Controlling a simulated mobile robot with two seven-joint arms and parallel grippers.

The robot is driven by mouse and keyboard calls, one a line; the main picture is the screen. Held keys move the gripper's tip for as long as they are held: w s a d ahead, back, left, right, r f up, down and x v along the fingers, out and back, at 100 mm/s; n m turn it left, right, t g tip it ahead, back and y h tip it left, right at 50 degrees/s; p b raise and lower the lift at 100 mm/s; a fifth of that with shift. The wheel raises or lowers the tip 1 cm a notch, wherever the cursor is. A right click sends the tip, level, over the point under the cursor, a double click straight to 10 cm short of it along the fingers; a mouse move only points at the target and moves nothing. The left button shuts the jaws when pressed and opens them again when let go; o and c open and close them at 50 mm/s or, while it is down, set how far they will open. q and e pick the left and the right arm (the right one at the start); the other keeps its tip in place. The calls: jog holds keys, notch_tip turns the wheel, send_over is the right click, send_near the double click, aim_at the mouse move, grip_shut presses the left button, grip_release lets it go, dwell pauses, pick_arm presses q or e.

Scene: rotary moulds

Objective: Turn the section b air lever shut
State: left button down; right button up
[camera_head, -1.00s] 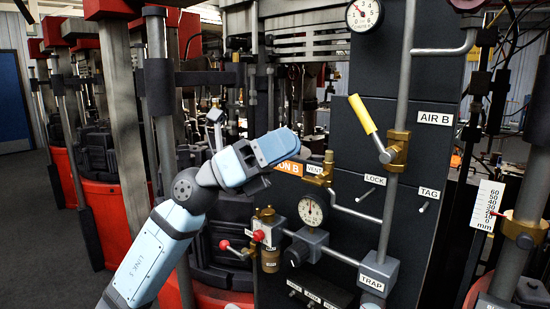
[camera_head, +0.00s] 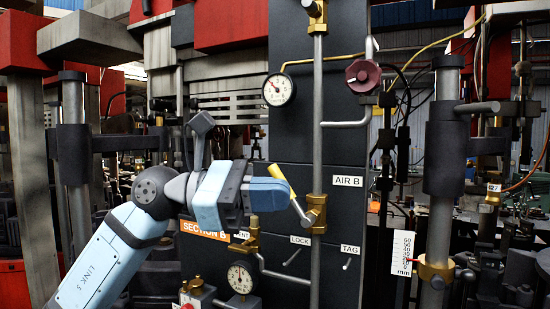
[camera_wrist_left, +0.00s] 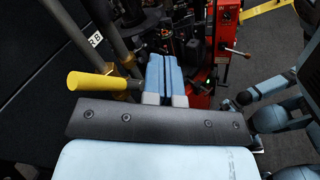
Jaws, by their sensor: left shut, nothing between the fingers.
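The section b air lever has a yellow handle (camera_head: 279,179) that slants up and left from a brass valve (camera_head: 315,212) on a vertical grey pipe. The AIR B label (camera_head: 347,181) is right of it. My left gripper (camera_head: 270,194) is shut and empty, its fingertips just left of and below the handle in the head view. In the left wrist view the yellow handle (camera_wrist_left: 100,82) lies crosswise, left of my shut fingers (camera_wrist_left: 165,75). Its stem end is close to them; I cannot tell if they touch. My right gripper is not in view.
A dark panel carries a round gauge (camera_head: 279,90), a lower gauge (camera_head: 242,277), a dark red handwheel (camera_head: 364,75) and LOCK and TAG pegs (camera_head: 346,262). An orange SECTION B sign (camera_head: 204,230) is below my wrist. A scale plate (camera_head: 402,252) stands at right.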

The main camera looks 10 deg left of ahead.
pick_arm(q)
jog(key=s+d+r+m+t+y+p, duration=0.1)
jog(key=s+d+r+m+y+p, duration=0.1)
jog(key=d+r+m+y, duration=0.65)
notch_tip(320, 180, up, 7)
jog(key=a+m+t+y+p, duration=0.1)
jog(key=a+m+t+y, duration=0.25)
jog(key=m+y, duration=0.65)
jog(key=w+a+f, duration=0.1)
jog(key=w+f, duration=0.2)
jog(key=f, duration=0.2)
jog(key=w+a+f+y, duration=0.1)
jog(key=w+a+f, duration=0.1)
jog(key=f, duration=0.4)
jog(key=shift+w+a+b, duration=0.2)
jog(key=shift+w+b, duration=0.1)
jog(key=shift+w, duration=0.45)
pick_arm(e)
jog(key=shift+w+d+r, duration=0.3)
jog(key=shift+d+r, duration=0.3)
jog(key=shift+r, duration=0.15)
pick_arm(q)
jog(key=shift+f+n, duration=0.1)
jog(key=shift+n, duration=0.25)
